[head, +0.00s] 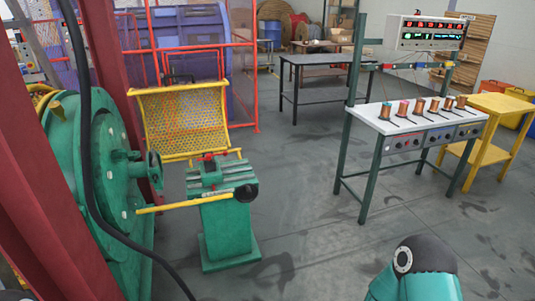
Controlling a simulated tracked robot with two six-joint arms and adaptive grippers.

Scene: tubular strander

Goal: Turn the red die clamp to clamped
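A small red part, which looks like the die clamp (208,158), sits on top of the green die stand (222,180) left of the picture's middle. It is too small to tell whether it is clamped. The stand rises from a green pedestal (228,235) on the floor. A yellow bar (180,205) sticks out to the left across the stand's front, and a black round knob (245,193) is at its right. No gripper shows; only a teal and black link of mine is at the bottom right, well apart from the stand.
A large green wheel-like machine part (90,190) and dark red posts stand at the left, with a black cable hanging there. A yellow mesh guard (185,118) is behind the stand. A white bench (425,122) with several spools stands right. Floor between is clear.

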